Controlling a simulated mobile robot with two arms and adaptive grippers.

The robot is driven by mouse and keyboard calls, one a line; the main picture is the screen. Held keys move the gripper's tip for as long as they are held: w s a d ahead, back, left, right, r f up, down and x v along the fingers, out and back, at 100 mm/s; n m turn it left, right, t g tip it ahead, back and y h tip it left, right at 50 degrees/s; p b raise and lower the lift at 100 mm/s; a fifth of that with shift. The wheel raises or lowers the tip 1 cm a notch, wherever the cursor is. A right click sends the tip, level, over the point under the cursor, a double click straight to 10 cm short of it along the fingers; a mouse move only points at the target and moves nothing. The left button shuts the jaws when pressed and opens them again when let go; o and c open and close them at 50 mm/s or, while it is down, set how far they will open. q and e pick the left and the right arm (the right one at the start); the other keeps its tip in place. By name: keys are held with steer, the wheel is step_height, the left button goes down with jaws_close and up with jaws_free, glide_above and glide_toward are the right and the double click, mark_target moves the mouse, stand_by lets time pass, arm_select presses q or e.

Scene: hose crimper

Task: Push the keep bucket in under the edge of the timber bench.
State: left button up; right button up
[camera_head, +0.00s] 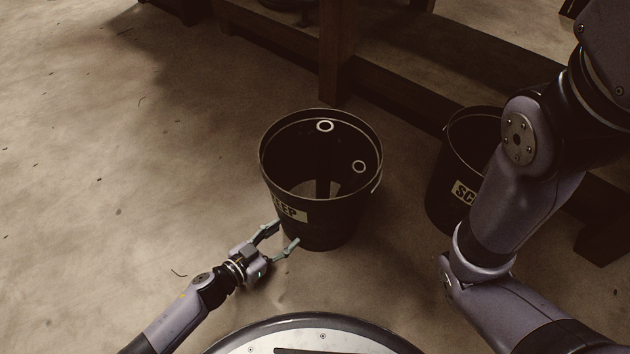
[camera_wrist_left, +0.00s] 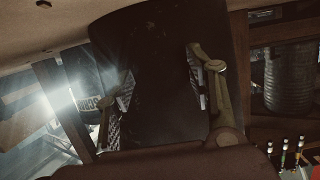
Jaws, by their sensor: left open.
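The keep bucket (camera_head: 335,216) is black and stands upright on the floor, its label partly showing "EEP". It is in front of the timber bench (camera_head: 337,55), with a strip of floor between its far rim and the bench leg. My left gripper (camera_head: 287,232) is open and low at the bucket's near left side, fingertips at its wall; I cannot tell whether they touch. In the left wrist view a dark surface, likely the bucket wall (camera_wrist_left: 160,75), fills the space between the open fingers (camera_wrist_left: 160,62). My right gripper is out of view.
A second black bucket (camera_head: 437,196), its label starting "SC", stands to the right by the bench's lower beam (camera_head: 440,82), partly behind my right arm. Two pale rings show inside the keep bucket. The floor (camera_head: 120,180) to the left is clear.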

mark_target(290, 228)
arm_select(q)
steer(key=shift+w+d, duration=0.1)
